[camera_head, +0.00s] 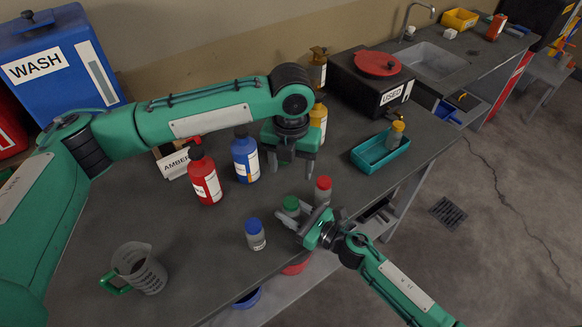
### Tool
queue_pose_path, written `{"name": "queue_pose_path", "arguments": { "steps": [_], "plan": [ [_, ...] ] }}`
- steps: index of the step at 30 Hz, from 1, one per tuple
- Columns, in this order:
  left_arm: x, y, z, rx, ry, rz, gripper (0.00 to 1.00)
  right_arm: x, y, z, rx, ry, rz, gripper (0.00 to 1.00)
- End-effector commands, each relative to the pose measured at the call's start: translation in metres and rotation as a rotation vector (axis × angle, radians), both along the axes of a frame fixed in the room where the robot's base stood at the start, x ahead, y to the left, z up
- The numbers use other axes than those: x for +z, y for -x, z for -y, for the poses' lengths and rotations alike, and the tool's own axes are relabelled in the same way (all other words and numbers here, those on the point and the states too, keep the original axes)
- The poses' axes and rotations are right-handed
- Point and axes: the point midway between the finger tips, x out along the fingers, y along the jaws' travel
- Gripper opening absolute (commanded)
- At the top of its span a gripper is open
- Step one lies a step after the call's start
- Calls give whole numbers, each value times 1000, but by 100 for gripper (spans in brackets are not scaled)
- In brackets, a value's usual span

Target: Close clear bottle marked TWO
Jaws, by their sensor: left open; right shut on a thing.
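Three small clear bottles stand on the grey bench: one with a blue cap (255,235), one with a green cap (290,205), and one with a red cap (323,190). I cannot read a TWO mark on any of them. My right gripper (299,217) reaches in from the bench's front edge and is shut on the green-capped bottle, low on its body, hiding part of it. My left gripper (291,170) points down, open, above and behind the green-capped bottle. Whether that cap is seated cannot be told.
A red bottle (205,178) and a blue bottle (245,158) stand left of my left gripper. A clear jug (140,270) is at the front left. A teal tray (378,157) holding a yellow-capped bottle (396,134) and the USED box (370,82) are right.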

Motion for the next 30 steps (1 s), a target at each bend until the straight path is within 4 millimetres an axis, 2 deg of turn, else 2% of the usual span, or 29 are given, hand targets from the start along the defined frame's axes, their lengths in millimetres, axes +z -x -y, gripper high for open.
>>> {"name": "queue_pose_path", "arguments": {
  "steps": [2,3,6,14,19,23,30],
  "plan": [
    [0,0,0,0,0,0,60,0,0,0,0,0,0,0],
    [0,0,0,0,0,0,60,0,0,0,0,0,0,48],
    [0,0,0,0,0,0,60,0,0,0,0,0,0,66],
    [-1,0,0,0,0,0,60,0,0,0,0,0,0,66],
    [-6,0,0,0,0,0,60,-3,6,9,-1,1,-1,66],
    [-15,0,0,0,0,0,60,-5,19,26,0,4,0,66],
    [-39,0,0,0,0,0,60,-6,52,71,1,4,0,66]
  ]
}}
